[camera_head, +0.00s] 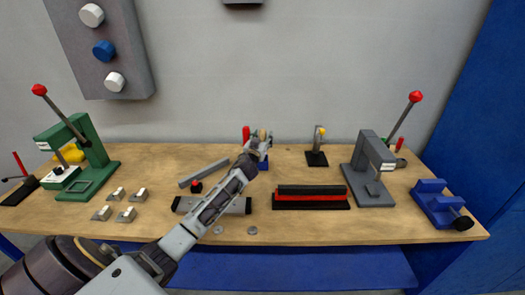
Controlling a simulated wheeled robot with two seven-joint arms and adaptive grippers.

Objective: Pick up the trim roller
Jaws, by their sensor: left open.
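I cannot tell for certain which object is the trim roller. An upright red handle (246,133) shows just left of my left gripper, and a blue piece (263,165) shows just below it; the arm and gripper hide much of this spot. My left gripper (264,137) is open at the back middle of the bench, close to these pieces. Whether it touches them cannot be told. My right gripper is not in view.
On the wooden bench (330,228) stand a green lever press (88,150), a grey lever press (372,170), a blue vise (435,203), a black-and-red block (310,197) and a small black stand (317,158). Several small metal blocks (125,215) lie left. The front middle is mostly clear.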

